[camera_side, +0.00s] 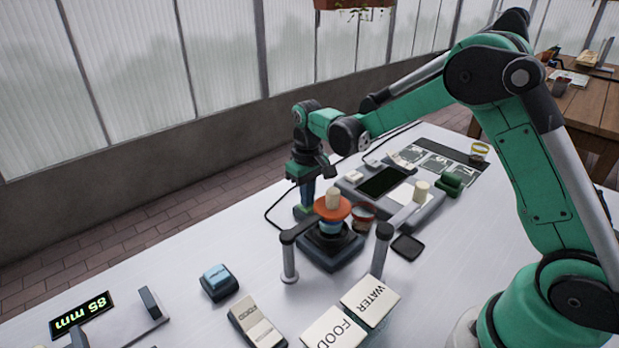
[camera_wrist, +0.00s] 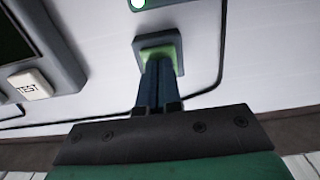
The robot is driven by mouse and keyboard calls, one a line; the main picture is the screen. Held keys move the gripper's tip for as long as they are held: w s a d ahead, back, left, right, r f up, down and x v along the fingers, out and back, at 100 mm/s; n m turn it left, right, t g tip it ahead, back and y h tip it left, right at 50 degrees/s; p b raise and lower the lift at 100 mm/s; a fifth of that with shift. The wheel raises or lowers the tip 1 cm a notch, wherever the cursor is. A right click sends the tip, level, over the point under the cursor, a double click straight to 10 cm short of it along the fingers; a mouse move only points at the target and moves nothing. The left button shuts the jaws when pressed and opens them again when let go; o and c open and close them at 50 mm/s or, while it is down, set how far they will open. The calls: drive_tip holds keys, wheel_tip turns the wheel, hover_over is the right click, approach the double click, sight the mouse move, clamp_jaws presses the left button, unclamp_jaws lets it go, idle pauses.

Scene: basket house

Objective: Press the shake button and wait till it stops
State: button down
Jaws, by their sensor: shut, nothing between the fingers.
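My gripper (camera_wrist: 161,68) is shut and empty, pointing down, with its fingertips at a green square button (camera_wrist: 157,47) in the wrist view. The tips overlap the near part of the button and look to be on it; whether it is pressed down I cannot tell. No label shows on the button. In the side view my gripper (camera_side: 303,211) is low behind a dark device with an orange disc (camera_side: 331,211) and a pale knob on top. The button is mostly hidden there by my fingers and the device.
A TEST button (camera_wrist: 31,85) sits on a grey panel at left. In the side view, two posts stand before the device, with WATER (camera_side: 370,300) and FOOD (camera_side: 333,331) boxes nearer and an 85 mm display (camera_side: 82,314) at left.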

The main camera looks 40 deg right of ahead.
drive_tip(key=shift+r, duration=1.4)
drive_tip(key=shift+r, duration=3)
drive_tip(key=s+a+r+t, duration=0.2)
drive_tip(key=s+t, duration=0.5)
drive_tip(key=s, duration=0.6)
drive_tip(key=shift+s+a, duration=0.4)
drive_tip(key=shift+a, duration=0.1)
